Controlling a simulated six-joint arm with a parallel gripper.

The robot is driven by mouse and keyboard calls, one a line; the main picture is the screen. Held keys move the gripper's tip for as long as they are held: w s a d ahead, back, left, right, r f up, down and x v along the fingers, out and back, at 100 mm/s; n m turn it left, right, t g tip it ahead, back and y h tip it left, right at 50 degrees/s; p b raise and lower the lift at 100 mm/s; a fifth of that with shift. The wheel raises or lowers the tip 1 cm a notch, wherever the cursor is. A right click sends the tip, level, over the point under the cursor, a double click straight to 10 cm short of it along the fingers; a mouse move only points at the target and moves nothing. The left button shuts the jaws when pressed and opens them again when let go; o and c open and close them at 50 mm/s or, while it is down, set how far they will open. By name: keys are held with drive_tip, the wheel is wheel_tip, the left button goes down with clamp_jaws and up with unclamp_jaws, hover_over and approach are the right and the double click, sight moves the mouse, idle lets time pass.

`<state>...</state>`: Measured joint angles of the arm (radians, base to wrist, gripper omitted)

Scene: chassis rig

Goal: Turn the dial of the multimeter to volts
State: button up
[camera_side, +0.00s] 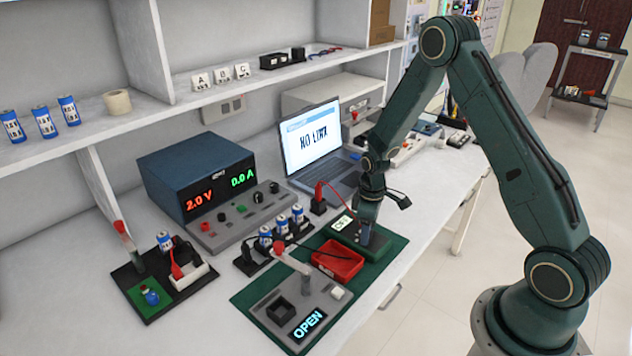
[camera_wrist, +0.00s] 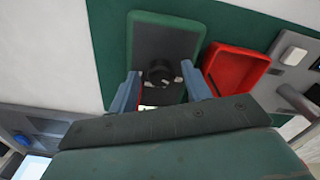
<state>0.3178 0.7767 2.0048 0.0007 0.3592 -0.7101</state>
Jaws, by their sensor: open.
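The multimeter (camera_wrist: 153,42) is a dark green box lying on a green mat (camera_side: 391,249). In the side view it (camera_side: 378,250) stands at the mat's far right end, and its small lit display (camera_side: 341,223) reads "OFF". Its round black dial (camera_wrist: 160,72) shows in the wrist view. My gripper (camera_wrist: 162,88) points down over the multimeter, its two blue-grey fingers open on either side of the dial. I cannot tell whether the fingers touch the dial. In the side view my gripper (camera_side: 366,236) hides the dial.
A red tray (camera_side: 338,260) lies close beside the multimeter. A grey fixture with a lever and an "OPEN" display (camera_side: 308,325) stands nearer on the mat. A power supply (camera_side: 205,180) and a laptop (camera_side: 313,140) reading "NO LINK" stand behind. The bench's front edge is close to the multimeter.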

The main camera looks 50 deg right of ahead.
drive_tip(key=c, duration=1)
drive_tip(key=shift+m, duration=0.3)
drive_tip(key=m, duration=0.3)
drive_tip(key=shift+m, duration=0.4)
drive_tip(key=m, duration=0.4)
drive_tip(key=shift+m, duration=0.3)
drive_tip(key=o, duration=1)
